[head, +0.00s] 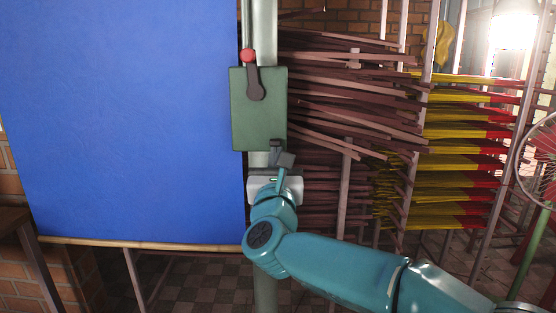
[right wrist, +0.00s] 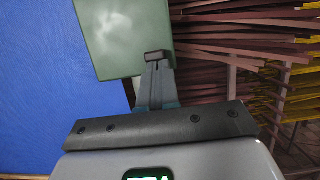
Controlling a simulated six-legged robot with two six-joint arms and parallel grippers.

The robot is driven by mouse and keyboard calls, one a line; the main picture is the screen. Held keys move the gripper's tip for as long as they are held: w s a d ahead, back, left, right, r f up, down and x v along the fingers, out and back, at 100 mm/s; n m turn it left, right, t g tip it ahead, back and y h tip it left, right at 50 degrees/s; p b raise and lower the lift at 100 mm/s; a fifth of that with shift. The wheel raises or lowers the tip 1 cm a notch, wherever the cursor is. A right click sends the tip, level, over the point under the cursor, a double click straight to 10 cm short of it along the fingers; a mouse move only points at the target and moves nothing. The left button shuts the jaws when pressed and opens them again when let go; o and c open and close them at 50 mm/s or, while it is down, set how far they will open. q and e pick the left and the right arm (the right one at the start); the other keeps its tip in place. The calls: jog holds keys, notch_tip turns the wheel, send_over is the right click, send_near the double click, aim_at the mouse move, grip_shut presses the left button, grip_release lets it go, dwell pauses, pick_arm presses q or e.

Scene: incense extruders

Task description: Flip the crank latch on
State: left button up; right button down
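The crank latch is a green box (head: 259,122) on a grey-green post, with a dark lever (head: 255,84) on its front. The lever points up and slightly left, ending in a red knob (head: 248,56) above the box's top edge. My right gripper (head: 279,152) is just below the box's lower edge, below the lever and apart from it. In the right wrist view, its fingers (right wrist: 158,62) look closed together with nothing between them, and the green box (right wrist: 125,35) is ahead. Lever and knob are outside that view. My left gripper is not in view.
A large blue panel (head: 125,120) fills the left side. Bundles of brown sticks (head: 340,90) and yellow-red sticks (head: 460,150) lie on racks to the right of the post. A wire wheel guard (head: 540,160) stands at the far right.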

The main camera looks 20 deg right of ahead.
jog(key=shift+a+b, duration=0.1)
jog(key=shift+b, duration=0.25)
jog(key=shift+r, duration=0.1)
dwell(0.3)
jog(key=v, duration=1.6)
jog(key=shift+b, duration=0.45)
jog(key=shift+s, duration=0.15)
